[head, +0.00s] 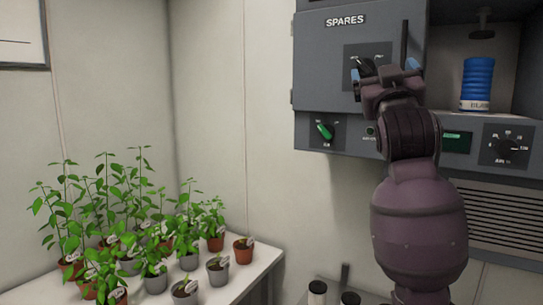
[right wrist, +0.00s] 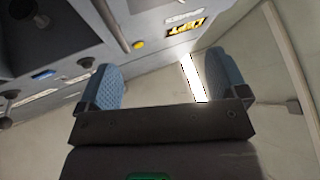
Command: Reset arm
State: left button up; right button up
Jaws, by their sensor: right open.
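My right gripper (head: 384,72) is raised in front of the grey cabinet marked SPARES (head: 318,62) in the head view. It covers part of the dark dial panel on the cabinet's door. In the right wrist view the two blue padded fingers of my right gripper (right wrist: 163,78) stand wide apart, with nothing between them. Whether a fingertip touches the cabinet front, I cannot tell. My left gripper is in neither view.
A green knob (head: 325,130) and a black dial (head: 507,145) sit on the lower panel. A blue ribbed container (head: 477,83) stands in the open bay at right. Several potted plants stand on a white bench (head: 236,287) at lower left. The wall between is clear.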

notch_tip(320, 180, down, 22)
jog(key=w+r+n+g+y, duration=0.1)
jog(key=w+n+g+y, duration=0.15)
jog(key=y, duration=0.25)
jog(key=s+d+f+g, duration=0.1)
jog(key=s+f, duration=0.2)
jog(key=f, duration=0.8)
jog(key=s+d+f+g, duration=0.1)
jog(key=s+f+g, duration=0.1)
jog(key=f, duration=0.9)
jog(key=s+d+f+m+g+h, duration=0.1)
jog(key=s+d+f+g, duration=0.1)
jog(key=s+f, duration=1.1)
jog(key=s+d+f+m+g, duration=0.1)
jog(key=s+d+f+g, duration=0.2)
jog(key=s+f, duration=1.1)
notch_tip(320, 180, down, 2)
jog(key=shift+s+d+f+m+g+h, duration=0.25)
jog(key=shift+m+g+h, duration=0.15)
jog(key=shift+g, duration=0.75)
